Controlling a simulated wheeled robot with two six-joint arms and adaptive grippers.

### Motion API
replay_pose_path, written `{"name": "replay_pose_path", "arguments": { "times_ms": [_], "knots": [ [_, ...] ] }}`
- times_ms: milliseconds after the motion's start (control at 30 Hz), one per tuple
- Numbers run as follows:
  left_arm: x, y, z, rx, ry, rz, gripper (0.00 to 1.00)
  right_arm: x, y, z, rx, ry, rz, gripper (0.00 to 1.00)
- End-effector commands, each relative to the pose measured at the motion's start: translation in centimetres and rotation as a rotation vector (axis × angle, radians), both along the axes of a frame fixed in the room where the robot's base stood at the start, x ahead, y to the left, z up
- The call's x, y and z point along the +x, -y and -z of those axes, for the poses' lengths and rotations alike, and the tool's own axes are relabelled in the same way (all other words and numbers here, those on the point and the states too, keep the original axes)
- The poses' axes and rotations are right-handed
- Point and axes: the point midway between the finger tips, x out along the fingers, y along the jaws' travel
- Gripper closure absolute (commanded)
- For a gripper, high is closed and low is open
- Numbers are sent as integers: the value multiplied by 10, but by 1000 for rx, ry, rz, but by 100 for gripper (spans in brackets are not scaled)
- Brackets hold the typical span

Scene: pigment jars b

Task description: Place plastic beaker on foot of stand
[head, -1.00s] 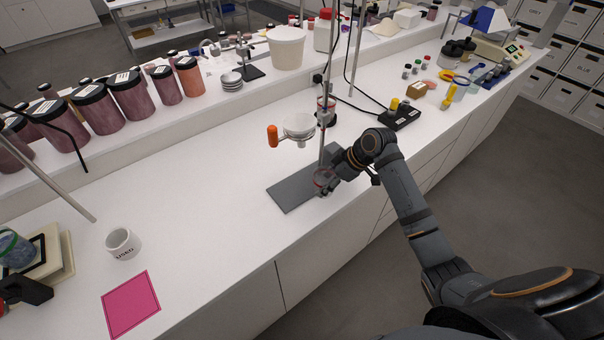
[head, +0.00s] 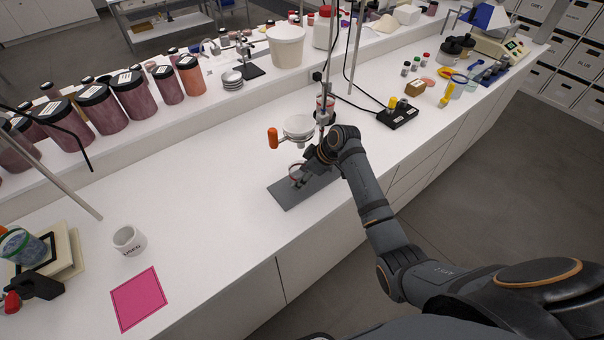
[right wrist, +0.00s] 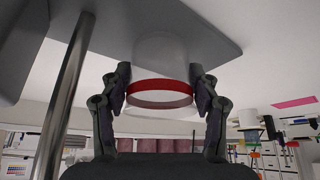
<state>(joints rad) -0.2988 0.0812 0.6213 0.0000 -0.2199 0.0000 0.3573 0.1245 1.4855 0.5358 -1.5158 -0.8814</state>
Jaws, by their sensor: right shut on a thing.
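The clear plastic beaker with a red band (right wrist: 160,93) is between the fingers of my right gripper (right wrist: 160,88), which is shut on it. In the head view my right gripper (head: 299,178) holds the beaker (head: 296,169) over the grey foot (head: 286,195) of the stand. The foot is a flat rectangular plate, and it also shows in the right wrist view (right wrist: 215,25) with the metal rod (right wrist: 66,95). I cannot tell whether the beaker touches the plate. My forearm hides the plate's right part. My left gripper is not in view.
A white bowl (head: 299,126) with an orange handle (head: 273,138) is held on the stand above the foot. A black box with a yellow knob (head: 397,115) lies to the right. A white mug (head: 129,240) and pink sheet (head: 138,299) are at front left. Bench between is clear.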

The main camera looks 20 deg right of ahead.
Motion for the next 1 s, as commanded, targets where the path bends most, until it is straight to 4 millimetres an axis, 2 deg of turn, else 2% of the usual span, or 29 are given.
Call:
{"name": "replay_pose_path", "arguments": {
  "times_ms": [100,133,200,567,667,1000],
  "knots": [
    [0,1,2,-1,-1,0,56,0,0,4,1,-1,-1,61],
    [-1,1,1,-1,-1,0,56,0,0,3,0,0,0,36],
    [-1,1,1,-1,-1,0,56,0,0,3,1,1,0,29],
    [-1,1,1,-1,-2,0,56,0,1,-2,0,2,1,29],
    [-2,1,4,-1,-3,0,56,-4,9,-15,-2,5,1,29],
    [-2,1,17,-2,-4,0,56,-29,41,-84,-3,4,0,29]
  ]
}}
